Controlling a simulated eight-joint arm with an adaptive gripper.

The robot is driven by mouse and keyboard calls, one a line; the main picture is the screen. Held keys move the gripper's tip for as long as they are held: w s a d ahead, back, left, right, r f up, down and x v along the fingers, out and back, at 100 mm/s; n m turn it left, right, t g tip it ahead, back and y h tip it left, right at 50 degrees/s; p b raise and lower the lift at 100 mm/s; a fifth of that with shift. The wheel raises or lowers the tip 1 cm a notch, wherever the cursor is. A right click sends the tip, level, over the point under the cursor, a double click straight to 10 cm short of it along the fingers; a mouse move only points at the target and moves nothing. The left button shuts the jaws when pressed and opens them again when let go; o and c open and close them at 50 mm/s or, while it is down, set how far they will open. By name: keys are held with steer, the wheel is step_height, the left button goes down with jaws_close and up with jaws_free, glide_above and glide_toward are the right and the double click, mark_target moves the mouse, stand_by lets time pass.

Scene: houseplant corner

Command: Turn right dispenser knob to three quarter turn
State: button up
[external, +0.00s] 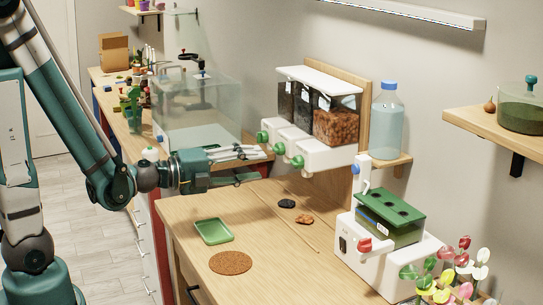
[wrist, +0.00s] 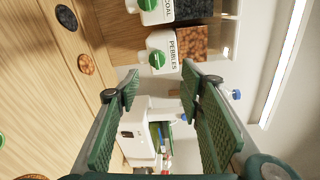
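The dispenser (external: 324,157) is a white wall unit with three clear bins and three green knobs. The right knob (external: 298,162) sits on the front of the right spout, below the bin of brown pebbles (external: 337,124). In the wrist view the right knob (wrist: 157,60) is beside the PEBBLES label, above and between my fingers. Its exact turn angle is too small to read. My gripper (external: 262,165) is open and empty, to the left of the right knob and apart from it. Both fingers (wrist: 160,88) show in the wrist view with a wide gap between them.
The middle knob (external: 279,148) and left knob (external: 262,137) are close by the upper finger. A glass tank (external: 198,112) stands behind my gripper. A white machine (external: 385,255) stands at the right front. A green tray (external: 213,231) and cork mat (external: 230,263) lie on the counter (external: 190,205).

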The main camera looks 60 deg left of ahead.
mark_target(292, 164)
steer(key=shift+w+d+f+m+y+p, duration=0.15)
steer(key=shift+w+d+f+m+y, duration=0.1)
steer(key=shift+w+d+m+y, duration=0.3)
steer(key=shift+w+d+f+m+y+p, duration=0.1)
steer(key=shift+w+d+f+m+y, duration=0.1)
steer(key=shift+w+m+y, duration=0.35)
steer(key=shift+w+d+f+m+y+p, duration=0.15)
steer(key=shift+w+d+f+m+y, duration=0.2)
steer(key=shift+w+y, duration=0.3)
steer(key=shift+r, duration=0.1)
steer(key=shift+w+a+b, duration=0.15)
steer(key=shift+w+b, duration=0.05)
steer(key=shift+w, duration=1.05)
steer(key=shift+w+a+b, duration=0.15)
steer(key=shift+w+a, duration=0.05)
steer(key=shift+w, duration=1.1)
steer(key=shift+w+a+b, duration=0.15)
steer(key=shift+w+b, duration=0.05)
steer(key=shift+w, duration=1.05)
steer(key=c, duration=0.9)
